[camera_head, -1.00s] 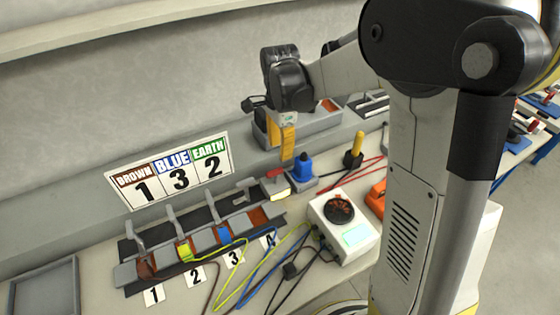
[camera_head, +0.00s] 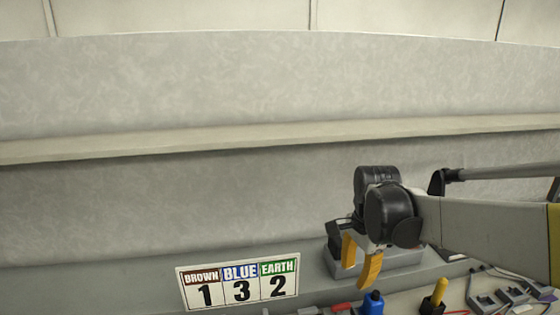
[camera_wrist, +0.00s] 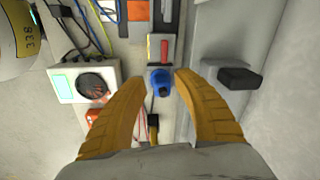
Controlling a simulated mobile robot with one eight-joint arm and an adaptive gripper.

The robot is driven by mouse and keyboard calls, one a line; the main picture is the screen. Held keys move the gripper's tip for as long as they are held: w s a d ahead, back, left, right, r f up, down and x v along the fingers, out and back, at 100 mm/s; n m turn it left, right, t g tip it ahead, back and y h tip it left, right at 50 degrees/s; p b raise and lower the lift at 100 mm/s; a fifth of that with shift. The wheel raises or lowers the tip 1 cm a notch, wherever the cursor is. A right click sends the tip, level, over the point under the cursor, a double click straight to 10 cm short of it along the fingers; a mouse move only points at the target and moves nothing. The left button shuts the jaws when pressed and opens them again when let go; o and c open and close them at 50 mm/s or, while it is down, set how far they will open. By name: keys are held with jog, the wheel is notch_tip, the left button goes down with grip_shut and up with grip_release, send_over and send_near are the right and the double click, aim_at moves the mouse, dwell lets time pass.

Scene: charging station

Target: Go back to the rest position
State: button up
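My gripper (camera_head: 360,266) hangs from my arm at the right of the head view, in front of the back wall and above the bench. Its two yellow fingers point down. In the wrist view my gripper (camera_wrist: 156,75) shows its fingers spread apart with nothing held between them. A blue plug-like object (camera_wrist: 160,80) shows below, between the fingers, apart from them; it also shows at the bottom of the head view (camera_head: 372,304).
A sign (camera_head: 239,282) reading brown 1, blue 3, earth 2 stands against the wall. A red-handled switch (camera_wrist: 164,48), a white box with a black dial (camera_wrist: 92,85) and cables lie below. A yellow-handled tool (camera_head: 435,296) stands right. The wall above is clear.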

jog(key=s+a+r+n+t, duration=0.1)
jog(key=s+r+n+t, duration=0.2)
jog(key=s+n, duration=1.1)
jog(key=s+t, duration=0.2)
jog(key=t, duration=0.1)
jog(key=shift+a+r, duration=0.15)
jog(key=shift+a, duration=0.15)
jog(key=shift+w, duration=0.1)
dwell(3.0)
